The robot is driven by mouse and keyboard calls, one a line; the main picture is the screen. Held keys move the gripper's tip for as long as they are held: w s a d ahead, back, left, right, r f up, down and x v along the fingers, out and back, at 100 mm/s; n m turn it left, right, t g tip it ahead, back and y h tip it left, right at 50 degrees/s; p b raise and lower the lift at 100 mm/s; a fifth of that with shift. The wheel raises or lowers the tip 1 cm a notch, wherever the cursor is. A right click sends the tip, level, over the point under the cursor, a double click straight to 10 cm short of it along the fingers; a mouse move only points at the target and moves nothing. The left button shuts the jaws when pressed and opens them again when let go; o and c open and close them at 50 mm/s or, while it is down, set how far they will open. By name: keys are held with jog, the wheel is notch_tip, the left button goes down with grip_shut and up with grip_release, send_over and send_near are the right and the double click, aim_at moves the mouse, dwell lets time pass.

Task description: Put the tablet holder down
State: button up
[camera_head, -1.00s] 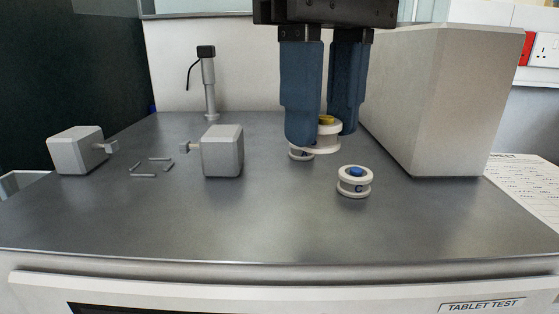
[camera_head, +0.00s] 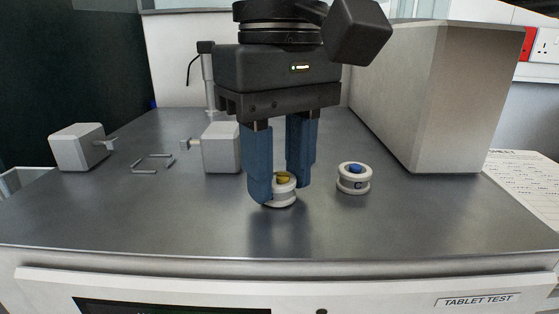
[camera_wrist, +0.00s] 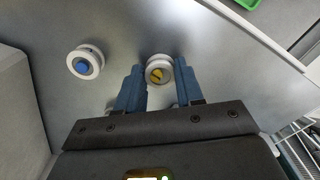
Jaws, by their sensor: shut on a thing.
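A white round tablet holder with a yellow tablet (camera_head: 283,196) is between the fingertips of my gripper (camera_head: 276,182). My gripper is shut on it, with the blue fingers at its sides. The holder is upright and low over the grey worktop (camera_head: 190,222); I cannot tell if its base touches. In the wrist view the holder (camera_wrist: 159,63) sits between the fingertips (camera_wrist: 160,76), yellow tablet facing up.
A second white holder marked C with a blue tablet (camera_head: 354,178) stands to the right, apart from my gripper. A large grey box (camera_head: 440,100) stands at the back right. Grey blocks (camera_head: 78,148) (camera_head: 221,148) and thin metal pins (camera_head: 153,163) are left. The front worktop is clear.

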jog(key=o, duration=0.9)
jog(key=shift+f, duration=0.1)
jog(key=shift+c, duration=0.2)
notch_tip(320, 180, up, 12)
jog(key=shift+r, duration=0.25)
